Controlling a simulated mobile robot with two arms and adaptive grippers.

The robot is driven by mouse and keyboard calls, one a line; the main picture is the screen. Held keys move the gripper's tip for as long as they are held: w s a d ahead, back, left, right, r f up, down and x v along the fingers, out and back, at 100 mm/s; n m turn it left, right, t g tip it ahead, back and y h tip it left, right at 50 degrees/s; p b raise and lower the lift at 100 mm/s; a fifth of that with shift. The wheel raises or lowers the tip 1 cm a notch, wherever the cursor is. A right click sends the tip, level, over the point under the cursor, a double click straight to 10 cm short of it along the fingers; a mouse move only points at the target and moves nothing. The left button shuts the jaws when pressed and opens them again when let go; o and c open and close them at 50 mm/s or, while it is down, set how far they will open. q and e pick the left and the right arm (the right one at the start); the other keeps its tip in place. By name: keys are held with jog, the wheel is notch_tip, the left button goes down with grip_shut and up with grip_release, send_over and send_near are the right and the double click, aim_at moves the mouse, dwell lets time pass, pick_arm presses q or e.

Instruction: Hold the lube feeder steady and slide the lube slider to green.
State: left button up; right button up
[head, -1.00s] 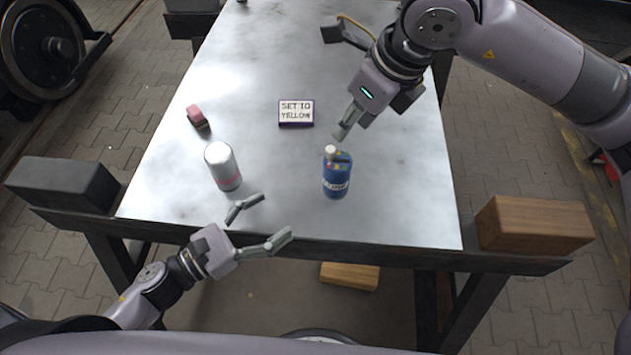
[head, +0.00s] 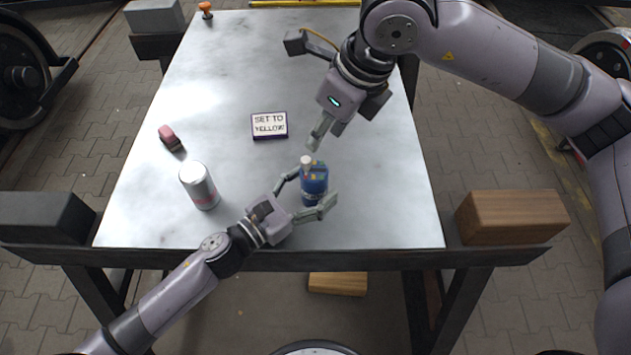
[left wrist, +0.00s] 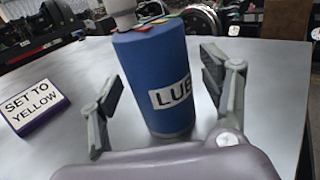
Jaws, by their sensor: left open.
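The lube feeder is a blue cylinder (head: 315,183) standing upright near the table's front edge. In the left wrist view the feeder (left wrist: 155,75) shows a white label reading "LUB", partly cut off by a finger. Its pale slider knob (head: 306,160) and coloured patches are on top; in the left wrist view the knob (left wrist: 124,12) is cut by the top edge. My left gripper (head: 306,194) is open with its fingers on either side of the feeder; gaps show in the wrist view. My right gripper (head: 318,132) is just above and behind the feeder; its jaw opening is unclear.
A white and pink can (head: 199,186) and a small reddish block (head: 170,137) are at left. A wooden block (head: 510,217) is at the right edge. The table's right side is clear.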

aim_at(306, 159)
pick_arm(q)
jog(key=shift+w+d, duration=0.35)
jog(key=shift+d, duration=0.05)
jog(key=shift+c, duration=0.6)
jog(key=c, duration=1.2)
pick_arm(e)
jog(key=shift+o, duration=0.8)
jog(key=shift+w+a+r+n, duration=0.2)
jog(key=shift+w+a+n, duration=0.1)
jog(key=shift+n, duration=0.2)
jog(key=a+f+n+h, duration=0.1)
jog(key=f, duration=0.2)
jog(key=w+f+n+g+h, duration=0.1)
jog(key=f+n, duration=0.1)
jog(key=f, duration=0.1)
jog(key=a+f+n+g+h, duration=0.1)
jog(key=f+n, duration=0.1)
jog(key=f, duration=0.1)
jog(key=shift+w+a+f, duration=0.35)
jog(key=shift+w, duration=0.05)
jog(key=shift+c, duration=0.5)
grip_shut()
